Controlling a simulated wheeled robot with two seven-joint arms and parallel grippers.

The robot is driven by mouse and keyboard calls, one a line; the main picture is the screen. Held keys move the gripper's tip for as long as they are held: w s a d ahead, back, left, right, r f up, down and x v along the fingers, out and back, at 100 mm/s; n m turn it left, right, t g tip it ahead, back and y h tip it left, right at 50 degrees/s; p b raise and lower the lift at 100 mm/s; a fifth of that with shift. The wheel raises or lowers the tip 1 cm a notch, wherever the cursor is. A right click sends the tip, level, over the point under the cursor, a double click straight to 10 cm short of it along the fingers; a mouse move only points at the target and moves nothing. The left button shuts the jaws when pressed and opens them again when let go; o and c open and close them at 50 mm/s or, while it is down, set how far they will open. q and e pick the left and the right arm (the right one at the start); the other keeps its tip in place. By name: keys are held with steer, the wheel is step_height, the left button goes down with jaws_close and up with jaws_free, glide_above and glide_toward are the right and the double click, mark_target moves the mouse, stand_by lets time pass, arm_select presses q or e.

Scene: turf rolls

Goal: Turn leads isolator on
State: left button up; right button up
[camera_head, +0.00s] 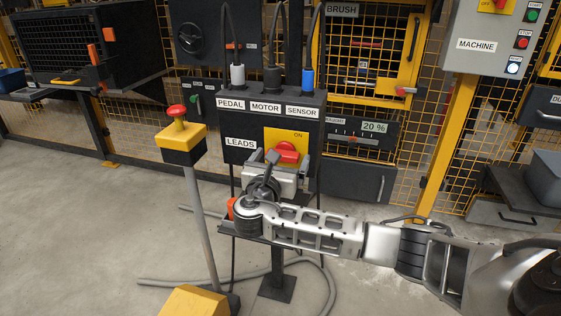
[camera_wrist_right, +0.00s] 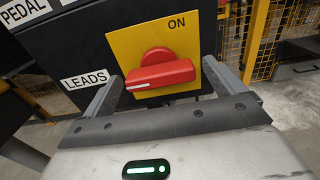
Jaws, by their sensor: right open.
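The leads isolator is a red rotary handle (camera_head: 287,152) on a yellow plate (camera_head: 301,135) marked ON, beside the LEADS label (camera_head: 240,142) on a dark box. In the right wrist view the handle (camera_wrist_right: 160,72) lies crosswise, roughly parallel to the plate's top edge, with the ON mark (camera_wrist_right: 177,23) above it. My right gripper (camera_head: 288,161) is open in front of the plate. In the wrist view its fingers (camera_wrist_right: 164,80) stand apart on either side of the handle, with nothing held; contact is not clear. My left gripper is not in view.
Grey, black and blue plugs (camera_head: 307,80) with cables sit on the box above PEDAL, MOTOR and SENSOR labels. A red-topped yellow button post (camera_head: 180,136) stands to the left. A grey MACHINE panel (camera_head: 490,58) is at upper right. Grey hose (camera_head: 165,283) lies on the floor.

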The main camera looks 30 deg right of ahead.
steer(key=shift+c, duration=0.3)
steer(key=c, duration=0.9)
